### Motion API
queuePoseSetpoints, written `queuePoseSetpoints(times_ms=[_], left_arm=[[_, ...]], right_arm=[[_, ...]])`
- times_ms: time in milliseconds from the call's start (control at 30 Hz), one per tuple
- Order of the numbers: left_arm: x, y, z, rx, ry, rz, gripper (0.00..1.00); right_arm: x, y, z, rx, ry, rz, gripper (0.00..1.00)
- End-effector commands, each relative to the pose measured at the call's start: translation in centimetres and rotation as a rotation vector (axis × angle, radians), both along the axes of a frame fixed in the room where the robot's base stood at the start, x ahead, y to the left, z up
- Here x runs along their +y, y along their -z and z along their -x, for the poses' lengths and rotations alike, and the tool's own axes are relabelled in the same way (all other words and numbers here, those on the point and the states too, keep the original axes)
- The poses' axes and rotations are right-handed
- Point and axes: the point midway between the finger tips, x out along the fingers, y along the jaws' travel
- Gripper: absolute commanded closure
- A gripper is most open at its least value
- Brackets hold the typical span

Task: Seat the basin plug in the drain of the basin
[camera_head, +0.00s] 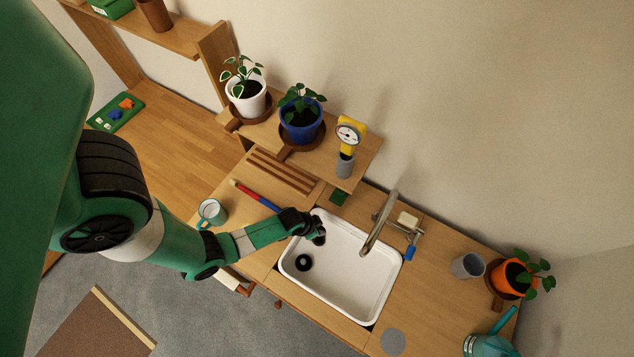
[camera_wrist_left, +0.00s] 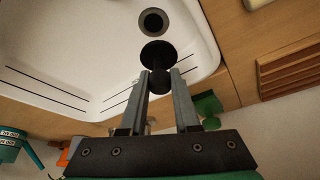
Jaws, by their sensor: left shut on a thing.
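The white basin (camera_head: 345,268) is set in the wooden counter. Its drain (camera_head: 303,262) is a dark round hole towards the left of the basin floor; in the left wrist view the drain (camera_wrist_left: 154,20) shows a grey rim at the top. My left gripper (camera_head: 318,236) is over the basin's upper-left part, up and right of the drain in the head view. In the left wrist view its fingers are shut on the knob of the black basin plug (camera_wrist_left: 157,53). The plug's disc points away from the fingers, apart from the drain. My right gripper is not in view.
A curved tap (camera_head: 379,222) rises at the basin's back edge. A mug (camera_head: 211,212) and a red-blue marker (camera_head: 254,194) lie left of the basin. A grey cup (camera_head: 467,265), orange pot (camera_head: 513,277) and teal watering can (camera_head: 489,345) are at the right.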

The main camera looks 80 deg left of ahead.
Motion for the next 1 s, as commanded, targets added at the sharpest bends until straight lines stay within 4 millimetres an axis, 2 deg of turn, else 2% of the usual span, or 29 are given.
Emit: queuePoseSetpoints(times_ms=[267,733,1000], left_arm=[[0.0,0.7,0.1,0.001,0.000,0.000,1.00],[0.0,6.2,0.1,0.001,0.000,0.000,1.00],[0.0,7.0,0.1,0.001,0.000,0.000,1.00]], right_arm=[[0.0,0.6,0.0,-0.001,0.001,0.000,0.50],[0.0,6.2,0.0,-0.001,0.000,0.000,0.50],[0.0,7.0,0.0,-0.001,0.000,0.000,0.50]])
